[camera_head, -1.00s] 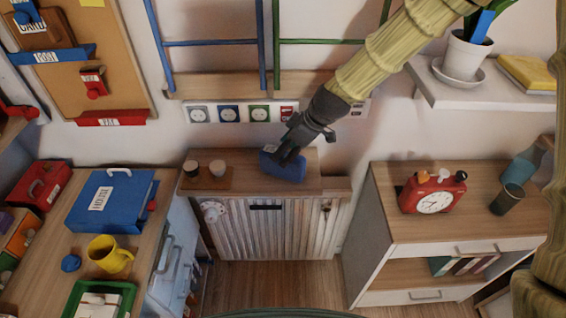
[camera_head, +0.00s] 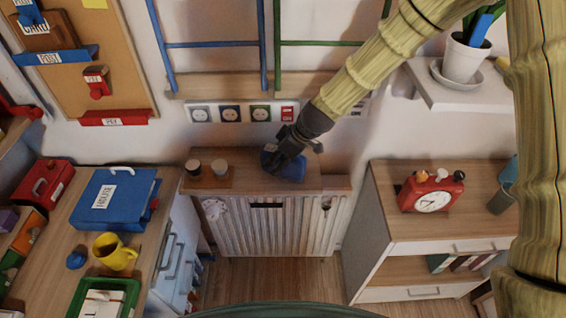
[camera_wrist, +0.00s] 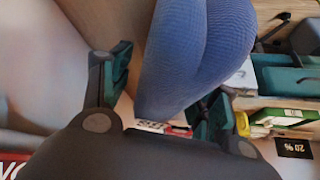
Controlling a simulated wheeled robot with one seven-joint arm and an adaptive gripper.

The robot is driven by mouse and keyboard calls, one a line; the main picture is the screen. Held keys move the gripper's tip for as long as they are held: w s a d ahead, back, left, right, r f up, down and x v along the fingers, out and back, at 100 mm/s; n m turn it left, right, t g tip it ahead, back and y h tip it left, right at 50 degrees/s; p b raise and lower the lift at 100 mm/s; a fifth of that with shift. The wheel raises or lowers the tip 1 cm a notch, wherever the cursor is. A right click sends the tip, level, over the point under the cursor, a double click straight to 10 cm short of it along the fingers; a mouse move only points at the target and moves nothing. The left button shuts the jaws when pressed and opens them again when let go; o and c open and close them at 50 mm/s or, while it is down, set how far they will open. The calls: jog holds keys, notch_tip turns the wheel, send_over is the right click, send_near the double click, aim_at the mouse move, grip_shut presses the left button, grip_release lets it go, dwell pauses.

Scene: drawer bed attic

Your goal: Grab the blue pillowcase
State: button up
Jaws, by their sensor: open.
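The blue pillowcase (camera_head: 290,168) lies on the wooden shelf top above the ribbed cabinet front. It looks like a small, soft, rounded bundle. In the wrist view the pillowcase (camera_wrist: 195,55) fills the upper middle, with finely woven blue fabric. My gripper (camera_head: 276,165) is at the left part of the pillowcase, reaching down from the upper right. In the wrist view my gripper (camera_wrist: 160,95) is open, with one finger left of the pillowcase and the other at its lower right. I cannot tell whether the fingers touch the fabric.
Two small cups on a wooden tray (camera_head: 208,182) stand left of the pillowcase. The wall behind carries a socket strip (camera_head: 240,112) and blue and green rails. A cabinet with a red clock (camera_head: 431,191) stands right.

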jog(key=shift+f, duration=0.25)
dwell(0.4)
jog(key=shift+c, duration=0.4)
jog(key=c, duration=1.2)
jog(key=shift+o, duration=0.2)
jog(key=shift+r, duration=0.1)
